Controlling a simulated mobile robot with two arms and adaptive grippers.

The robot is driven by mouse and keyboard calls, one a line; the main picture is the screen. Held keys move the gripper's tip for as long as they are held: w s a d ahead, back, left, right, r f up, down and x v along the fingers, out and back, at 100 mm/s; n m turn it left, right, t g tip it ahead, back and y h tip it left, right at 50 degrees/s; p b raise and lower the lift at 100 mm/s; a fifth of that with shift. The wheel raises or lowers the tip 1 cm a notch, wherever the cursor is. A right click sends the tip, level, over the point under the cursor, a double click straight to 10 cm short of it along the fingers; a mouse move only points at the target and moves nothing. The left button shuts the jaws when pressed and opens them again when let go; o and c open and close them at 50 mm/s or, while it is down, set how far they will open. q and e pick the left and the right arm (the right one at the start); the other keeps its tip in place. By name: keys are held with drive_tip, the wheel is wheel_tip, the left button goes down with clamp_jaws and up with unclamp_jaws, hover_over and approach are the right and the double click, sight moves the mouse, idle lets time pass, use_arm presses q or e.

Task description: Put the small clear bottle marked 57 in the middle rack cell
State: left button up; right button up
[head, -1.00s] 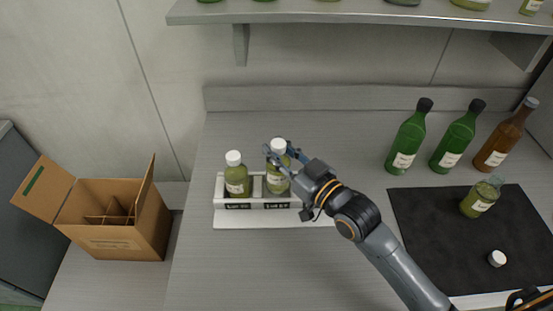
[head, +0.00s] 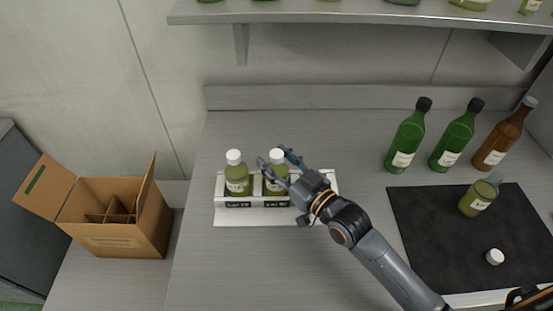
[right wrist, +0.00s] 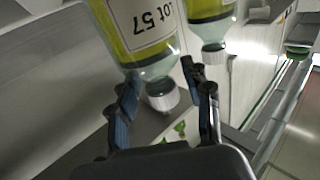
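The small clear bottle marked 57 (head: 275,185), with green-yellow oil and a white cap, stands upright in the middle cell of the white rack (head: 250,219). In the right wrist view its "Lot 57" label (right wrist: 147,22) is readable. My right gripper (head: 273,157) is at its cap, fingers spread to either side. The right wrist view shows gaps between both fingers (right wrist: 163,78) and the cap. A similar bottle (head: 237,182) stands in the left cell. The right cell looks empty, partly hidden by my gripper.
A dark mat (head: 425,238) at right holds an oil bottle (head: 475,201) and a loose white cap (head: 495,257). Two green bottles (head: 407,142) and a brown bottle (head: 500,138) stand behind it. An open carton (head: 118,245) is at left. A shelf (head: 360,18) overhangs the back.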

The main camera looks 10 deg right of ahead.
drive_tip(key=shift+r, duration=0.15)
drive_tip(key=b+v, duration=0.2)
drive_tip(key=v, duration=1)
